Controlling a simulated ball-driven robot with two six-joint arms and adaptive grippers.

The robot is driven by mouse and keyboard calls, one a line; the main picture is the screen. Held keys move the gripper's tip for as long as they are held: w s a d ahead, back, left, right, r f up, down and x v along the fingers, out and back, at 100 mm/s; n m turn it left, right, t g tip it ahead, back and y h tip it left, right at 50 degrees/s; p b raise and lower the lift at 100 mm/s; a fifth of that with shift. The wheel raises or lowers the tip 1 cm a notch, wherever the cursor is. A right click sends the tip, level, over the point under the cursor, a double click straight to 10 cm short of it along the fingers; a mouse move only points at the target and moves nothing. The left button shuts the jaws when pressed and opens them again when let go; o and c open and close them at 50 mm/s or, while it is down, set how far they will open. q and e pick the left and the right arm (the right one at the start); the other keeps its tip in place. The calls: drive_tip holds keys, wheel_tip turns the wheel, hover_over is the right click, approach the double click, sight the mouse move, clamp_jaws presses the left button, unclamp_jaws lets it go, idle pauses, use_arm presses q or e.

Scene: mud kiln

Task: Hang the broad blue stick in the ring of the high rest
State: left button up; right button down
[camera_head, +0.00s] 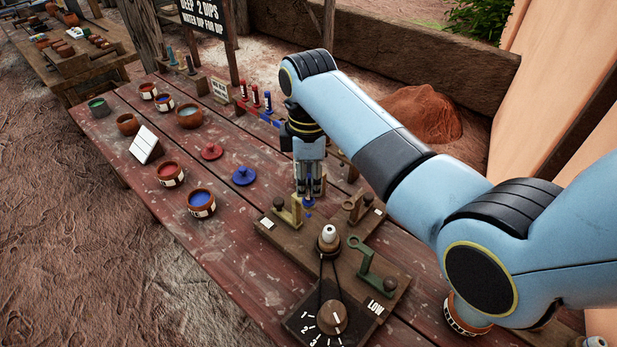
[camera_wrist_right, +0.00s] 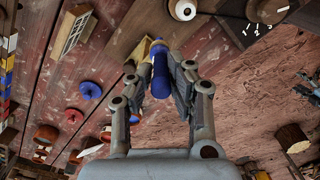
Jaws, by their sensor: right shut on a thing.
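My right gripper (camera_head: 309,192) is shut on a blue stick (camera_wrist_right: 160,76), which shows between its fingers in the wrist view. In the head view only a little blue shows at the fingertips. The gripper is just behind and right of a yellow rest (camera_head: 290,213) on the wooden board. A brown rest (camera_head: 357,206) stands to its right, and a green rest (camera_head: 370,267) with a ring is nearer, beside the LOW label. The label that would mark the high rest is not readable. Whether the stick touches a ring is hidden. My left gripper is out of view.
A white-topped post (camera_head: 328,236) and a numbered dial (camera_head: 327,318) are on or near the board. Blue (camera_head: 244,176) and red (camera_head: 211,151) lids and several paint pots, one blue (camera_head: 201,203), stand left. Red-and-blue sticks (camera_head: 255,96) stand behind.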

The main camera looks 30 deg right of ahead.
drive_tip(key=shift+f, duration=0.2)
drive_tip(key=c, duration=0.7)
unclamp_jaws()
drive_tip(key=shift+r, duration=0.1)
drive_tip(key=shift+r, duration=3.65)
drive_tip(key=shift+a, duration=0.15)
